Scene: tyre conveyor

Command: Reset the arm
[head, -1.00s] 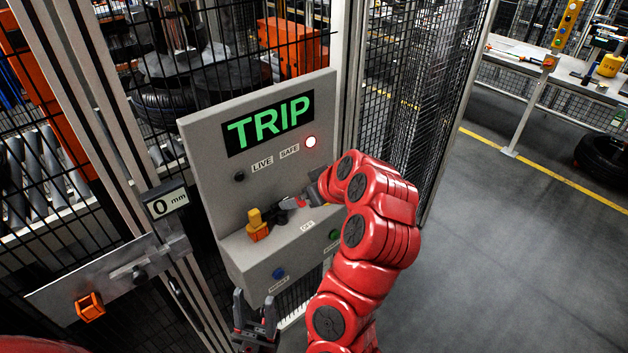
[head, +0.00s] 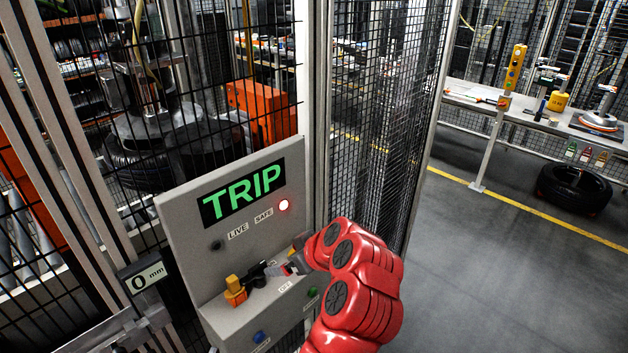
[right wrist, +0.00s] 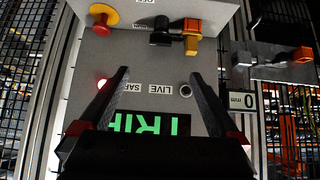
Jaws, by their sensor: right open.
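The grey control panel (head: 180,235) shows green TRIP on its display (head: 243,193). The lamp by SAFE (head: 284,205) is lit; the one by LIVE (head: 217,245) is dark. My right gripper (head: 275,269) is in front of the panel, near a black handle (head: 256,275) and a yellow-orange piece (head: 235,291). In the right wrist view the right gripper (right wrist: 160,75) has its fingers wide apart with nothing between them. Beyond the fingertips show the black handle (right wrist: 160,32), the yellow-orange piece (right wrist: 192,36) and a red mushroom button (right wrist: 102,22). My left gripper is out of view.
A blue button (head: 259,337) and a green button (head: 312,292) are on the panel's lower ledge. Mesh fence (head: 375,130) stands behind and beside the panel. A 0 mm readout (head: 148,278) is at left.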

